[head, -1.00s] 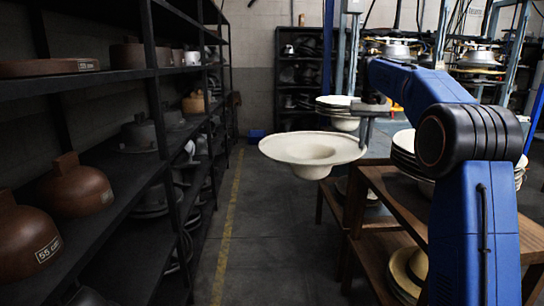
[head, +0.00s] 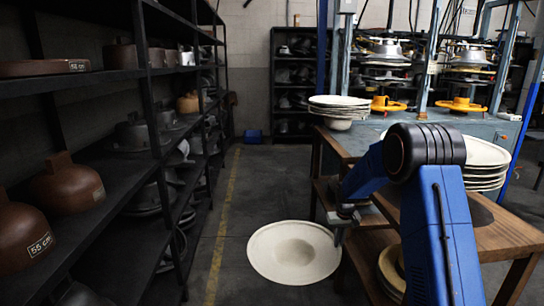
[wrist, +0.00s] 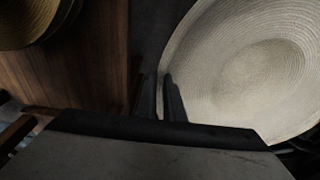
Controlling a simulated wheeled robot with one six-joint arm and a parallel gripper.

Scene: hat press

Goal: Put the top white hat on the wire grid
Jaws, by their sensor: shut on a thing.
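A white wide-brimmed hat (head: 294,252) hangs crown-down beside the wooden table, above the dark floor. My gripper (head: 340,234) is shut on the right side of its brim. The wrist view shows the fingers (wrist: 160,95) at the edge of the hat's woven brim (wrist: 250,70). A stack of white hats (head: 485,165) sits on the table at right, partly behind my arm. Another stack of white hats (head: 340,108) stands further back. I cannot make out a wire grid in either view.
The wooden table (head: 500,240) stands at right, with tan hats (head: 391,270) on its lower shelf. Dark shelves (head: 110,240) with brown and grey hat moulds run along the left. Hat presses (head: 385,75) stand at the back. The aisle with a yellow line (head: 226,215) is clear.

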